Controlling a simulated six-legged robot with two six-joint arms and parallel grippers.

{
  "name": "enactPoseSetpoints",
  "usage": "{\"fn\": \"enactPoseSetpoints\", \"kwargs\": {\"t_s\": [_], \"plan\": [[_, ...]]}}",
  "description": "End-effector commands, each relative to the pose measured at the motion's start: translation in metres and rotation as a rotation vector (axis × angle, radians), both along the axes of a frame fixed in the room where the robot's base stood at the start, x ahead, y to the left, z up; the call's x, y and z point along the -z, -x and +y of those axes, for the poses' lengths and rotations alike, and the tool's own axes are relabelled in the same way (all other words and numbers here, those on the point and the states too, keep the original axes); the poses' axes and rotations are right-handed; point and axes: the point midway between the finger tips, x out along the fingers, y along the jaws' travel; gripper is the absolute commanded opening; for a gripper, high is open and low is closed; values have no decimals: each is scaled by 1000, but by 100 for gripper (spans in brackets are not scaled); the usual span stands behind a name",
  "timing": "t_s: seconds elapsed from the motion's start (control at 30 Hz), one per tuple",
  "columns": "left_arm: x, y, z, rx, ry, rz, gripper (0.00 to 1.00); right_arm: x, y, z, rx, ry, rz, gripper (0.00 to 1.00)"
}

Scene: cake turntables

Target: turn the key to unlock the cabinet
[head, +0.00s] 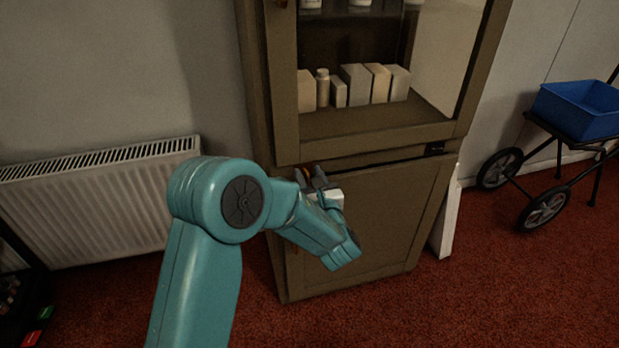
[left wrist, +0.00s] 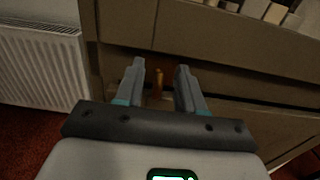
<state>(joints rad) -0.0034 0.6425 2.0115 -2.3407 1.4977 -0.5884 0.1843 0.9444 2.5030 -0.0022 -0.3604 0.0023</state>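The cabinet (head: 385,215) is a tall brown unit with a glass upper door and a solid lower door. My left gripper (head: 308,172) is at the left side of the cabinet, near the seam between the two doors. In the left wrist view my left gripper (left wrist: 160,66) is open, with its two grey fingers apart. A small orange-brass piece, which looks like the key (left wrist: 158,82), shows between the fingers with gaps on both sides. Its lower end is hidden behind the gripper body. My right gripper is in neither view.
Pale boxes and a bottle (head: 322,88) stand behind the glass. A white radiator (head: 95,205) is on the wall to the left. A trolley with a blue bin (head: 575,112) stands at the right. Red carpet (head: 440,300) lies clear in front of the cabinet.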

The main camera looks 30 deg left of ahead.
Motion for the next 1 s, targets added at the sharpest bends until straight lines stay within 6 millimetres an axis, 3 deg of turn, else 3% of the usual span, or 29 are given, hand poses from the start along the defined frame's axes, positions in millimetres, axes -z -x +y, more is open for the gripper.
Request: {"fn": "enactPoseSetpoints", "kwargs": {"t_s": [0.07,0.2,0.67,1.0], "plan": [[0,0,0,0,0,0,38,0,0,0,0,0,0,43],[0,0,0,0,0,0,0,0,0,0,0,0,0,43],[-1,-1,0,-1,-32,37,0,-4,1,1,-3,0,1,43],[-2,-4,-3,-2,-191,222,0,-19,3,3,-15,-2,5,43]]}}
